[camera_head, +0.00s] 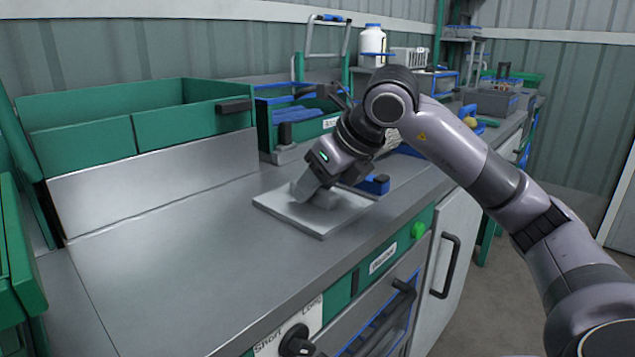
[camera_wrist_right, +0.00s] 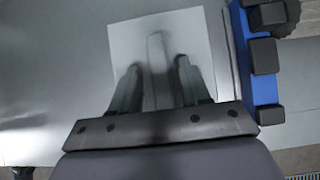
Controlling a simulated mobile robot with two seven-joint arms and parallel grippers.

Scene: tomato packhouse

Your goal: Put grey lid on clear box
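The grey lid (camera_head: 285,212) is a flat, light square plate lying on the metal worktop. A raised grey grip stands at its middle and shows as a bar (camera_wrist_right: 156,60) in the right wrist view. My right gripper (camera_head: 318,192) points down over the lid. In the right wrist view its two fingers (camera_wrist_right: 158,85) stand apart on either side of the bar, with a gap visible on each side. I cannot make out a clear box for certain in either view. My left gripper is not in view.
A blue and black object (camera_head: 374,185) lies close beyond the lid; it also shows in the right wrist view (camera_wrist_right: 257,60). Green bins (camera_head: 130,125) stand along the back left. The worktop (camera_head: 165,260) left of the lid is free. A white jar (camera_head: 372,40) stands farther back.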

